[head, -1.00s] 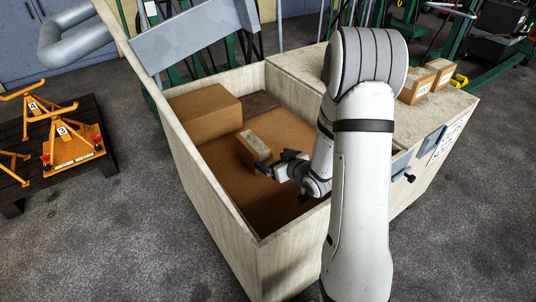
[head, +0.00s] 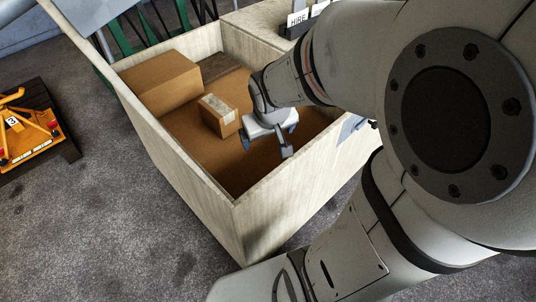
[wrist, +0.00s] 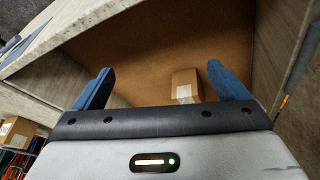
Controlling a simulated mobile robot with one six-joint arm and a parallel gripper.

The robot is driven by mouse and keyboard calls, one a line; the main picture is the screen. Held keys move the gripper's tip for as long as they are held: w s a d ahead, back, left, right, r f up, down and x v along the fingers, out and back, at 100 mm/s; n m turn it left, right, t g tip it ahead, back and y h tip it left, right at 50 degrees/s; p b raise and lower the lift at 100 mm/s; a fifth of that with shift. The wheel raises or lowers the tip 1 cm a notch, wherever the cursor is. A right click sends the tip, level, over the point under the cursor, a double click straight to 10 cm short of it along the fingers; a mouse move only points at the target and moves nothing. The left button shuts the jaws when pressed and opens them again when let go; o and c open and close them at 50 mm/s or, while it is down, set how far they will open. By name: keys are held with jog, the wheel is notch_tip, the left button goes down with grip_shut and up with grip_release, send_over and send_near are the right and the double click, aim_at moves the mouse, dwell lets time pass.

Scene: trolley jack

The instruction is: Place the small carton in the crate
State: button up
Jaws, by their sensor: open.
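The small carton (head: 219,114) is a brown box with pale tape on top. It sits inside the wooden crate (head: 190,150), on a brown surface and in front of a larger box. My gripper (head: 266,146) is over the crate, to the right of the carton and apart from it. In the wrist view the gripper's blue fingers (wrist: 162,88) are spread wide with nothing between them, and the carton (wrist: 186,86) shows beyond them, close to the right finger in the picture. The carton's underside is hidden.
A larger brown carton (head: 160,84) fills the crate's back left corner. The crate's pale walls rise around my gripper. Another carton (wrist: 17,133) shows at the left of the wrist view.

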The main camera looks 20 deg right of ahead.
jog(key=s+a+r+g, duration=0.1)
jog(key=s, duration=0.3)
jog(key=s+a+r+g+y, duration=0.1)
jog(key=s+a+r, duration=0.1)
jog(key=s, duration=0.3)
jog(key=shift+s+a+m+g, duration=0.25)
jog(key=shift+s+m+g, duration=0.05)
jog(key=shift+g, duration=0.1)
jog(key=shift+r, duration=0.15)
